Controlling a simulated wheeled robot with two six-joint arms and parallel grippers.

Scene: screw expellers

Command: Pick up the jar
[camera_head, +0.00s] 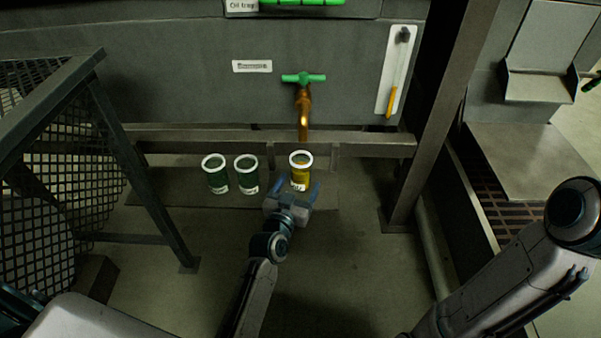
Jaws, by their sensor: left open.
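A yellow jar (300,173) with a white rim stands upright on the floor plate beneath a brass tap. My left gripper (300,189) is open in front of the jar, with its fingers reaching toward the jar's sides. Whether the fingers touch the jar cannot be told. Two similar dark green jars, one farther left (215,175) and one nearer (246,175), stand upright to the left of the yellow one. My right arm shows at the lower right, but its gripper is out of view.
The brass tap (303,112) with a green handle hangs just above the yellow jar. A horizontal rail (210,140) runs behind the jars. A mesh guard frame (135,165) stands at left and a slanted post (430,120) at right. The floor in front is clear.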

